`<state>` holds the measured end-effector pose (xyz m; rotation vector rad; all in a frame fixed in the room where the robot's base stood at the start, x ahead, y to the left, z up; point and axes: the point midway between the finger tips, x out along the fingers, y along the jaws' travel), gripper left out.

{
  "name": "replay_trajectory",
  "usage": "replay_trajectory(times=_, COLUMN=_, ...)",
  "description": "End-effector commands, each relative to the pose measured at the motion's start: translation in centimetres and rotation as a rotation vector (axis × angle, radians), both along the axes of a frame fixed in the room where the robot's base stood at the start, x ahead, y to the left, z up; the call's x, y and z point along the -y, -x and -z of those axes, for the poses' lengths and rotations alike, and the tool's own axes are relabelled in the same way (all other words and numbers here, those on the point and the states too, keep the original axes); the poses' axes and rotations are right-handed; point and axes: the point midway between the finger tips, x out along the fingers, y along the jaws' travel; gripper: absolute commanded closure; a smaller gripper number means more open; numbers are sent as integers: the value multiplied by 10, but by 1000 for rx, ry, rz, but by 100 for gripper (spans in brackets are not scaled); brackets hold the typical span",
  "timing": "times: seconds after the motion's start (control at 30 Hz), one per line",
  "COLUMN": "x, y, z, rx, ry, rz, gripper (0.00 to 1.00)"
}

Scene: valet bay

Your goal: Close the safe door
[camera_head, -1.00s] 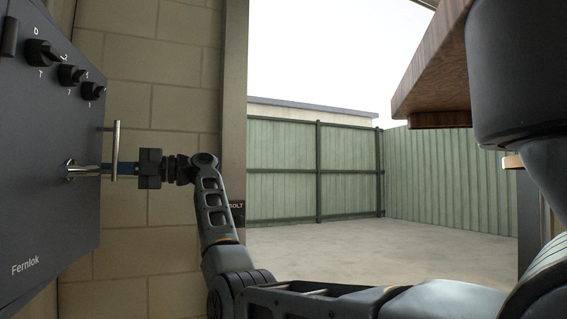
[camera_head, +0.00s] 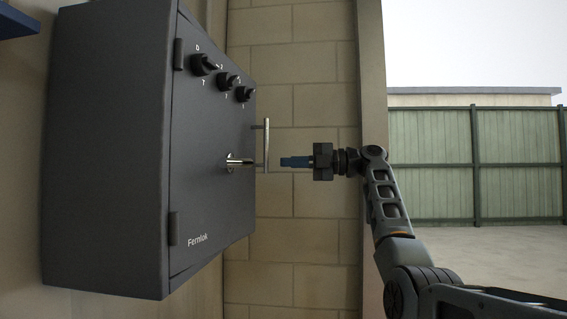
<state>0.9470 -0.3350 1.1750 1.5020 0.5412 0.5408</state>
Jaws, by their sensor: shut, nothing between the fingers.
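The dark grey safe (camera_head: 105,150) is mounted on the wall at the left, seen from its side. Its door (camera_head: 205,150), marked "Fernlok", lies flush or nearly flush against the body; I cannot tell whether it is latched. The door carries several black knobs (camera_head: 228,81) and a metal handle (camera_head: 265,145) on a short stem. My gripper (camera_head: 283,162) points left at the handle from its right side. Its blue fingers are shut and empty, with a small gap between them and the handle.
A block wall (camera_head: 300,220) stands behind the safe and my gripper. Beyond are an open yard floor (camera_head: 490,250) and a green fence (camera_head: 515,165). A blue edge (camera_head: 15,20) shows at the top left.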

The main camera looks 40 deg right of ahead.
Motion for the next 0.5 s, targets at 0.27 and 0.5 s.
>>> replay_trajectory(times=0.27, x=43, y=11, z=-2, rx=-1, ry=-2, rz=-1, gripper=100)
replay_trajectory(times=0.5, x=59, y=15, z=-1, rx=-9, ry=-14, rz=0, gripper=100)
